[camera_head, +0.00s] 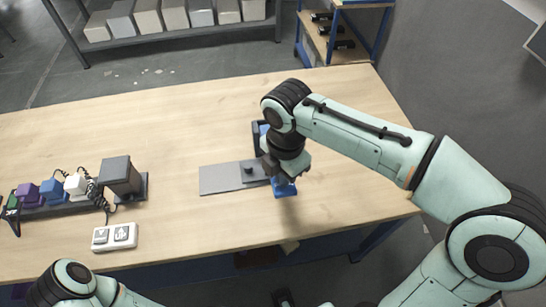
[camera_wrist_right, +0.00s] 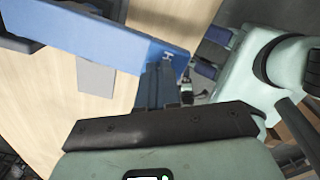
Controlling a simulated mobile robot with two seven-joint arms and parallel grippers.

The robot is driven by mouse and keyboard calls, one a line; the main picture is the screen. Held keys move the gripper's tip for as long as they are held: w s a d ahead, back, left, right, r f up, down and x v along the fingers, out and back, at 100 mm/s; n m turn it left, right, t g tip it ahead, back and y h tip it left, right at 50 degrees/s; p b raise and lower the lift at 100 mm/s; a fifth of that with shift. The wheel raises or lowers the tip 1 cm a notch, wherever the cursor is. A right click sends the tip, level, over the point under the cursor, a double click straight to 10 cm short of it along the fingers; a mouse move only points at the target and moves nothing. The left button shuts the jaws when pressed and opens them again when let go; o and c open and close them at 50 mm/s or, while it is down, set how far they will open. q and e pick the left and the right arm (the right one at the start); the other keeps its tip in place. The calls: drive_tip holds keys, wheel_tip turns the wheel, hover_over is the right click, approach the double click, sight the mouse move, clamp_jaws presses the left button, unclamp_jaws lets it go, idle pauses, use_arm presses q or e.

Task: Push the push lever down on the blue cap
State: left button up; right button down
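A press-like fixture stands near the table's middle right. Its blue base (camera_head: 284,189) shows below my right gripper, and a dark upright part with blue (camera_head: 258,132) shows behind it. A grey plate (camera_head: 218,179) with a small black knob (camera_head: 249,170) lies to its left. My right gripper (camera_head: 284,177) is over the fixture and hides its middle. In the right wrist view a long blue bar (camera_wrist_right: 100,37) crosses close to the dark gripper parts; I cannot tell whether they touch. The blue cap and lever cannot be clearly told apart. My left gripper is not clearly visible.
At the left, a dark rack (camera_head: 72,207) holds purple, blue and white blocks beside a dark grey box (camera_head: 119,175). A white two-button panel (camera_head: 114,237) lies in front. The table (camera_head: 180,125) is bare behind and between. A shelf (camera_head: 180,32) stands beyond.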

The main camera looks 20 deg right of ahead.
use_arm(q)
drive_tip(key=shift+s+f+b, duration=0.25)
drive_tip(key=shift+f+b, duration=0.45)
use_arm(e)
drive_tip(key=shift+d+f, duration=0.1)
drive_tip(key=shift+f, duration=1)
use_arm(q)
drive_tip(key=shift+r, duration=0.15)
drive_tip(key=shift+w+r+p, duration=0.1)
drive_tip(key=shift+p, duration=0.2)
use_arm(e)
drive_tip(key=shift+r, duration=0.1)
wheel_tip(320, 180, up, 3)
drive_tip(key=shift+w+f+p, duration=0.1)
drive_tip(key=shift+p, duration=1.15)
drive_tip(key=shift+r+p, duration=1.85)
drive_tip(key=shift+r, duration=0.7)
use_arm(q)
drive_tip(key=w+r, duration=0.3)
drive_tip(key=r, duration=0.4)
drive_tip(key=shift+w, duration=0.2)
